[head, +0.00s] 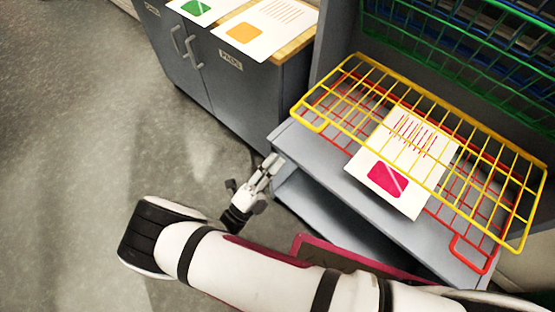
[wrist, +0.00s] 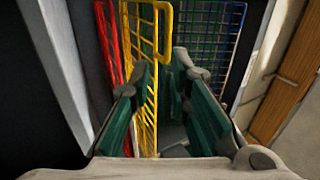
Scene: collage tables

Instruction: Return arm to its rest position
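My arm (head: 255,265) reaches across the lower part of the head view, bent at a black-banded joint at the left. My gripper (head: 271,166) is beside the front left corner of the grey shelf unit (head: 345,215), over the floor side, with nothing seen in it. Whether the fingertips touch the unit cannot be told.
Yellow (head: 309,116) and red (head: 462,250) wire racks jut from the unit, with a pink-marked sheet (head: 412,190) among them. Green and blue wire racks (head: 450,40) are behind. A grey cabinet (head: 225,85) holds sheets with green and orange marks. Floor at left (head: 75,130) is clear.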

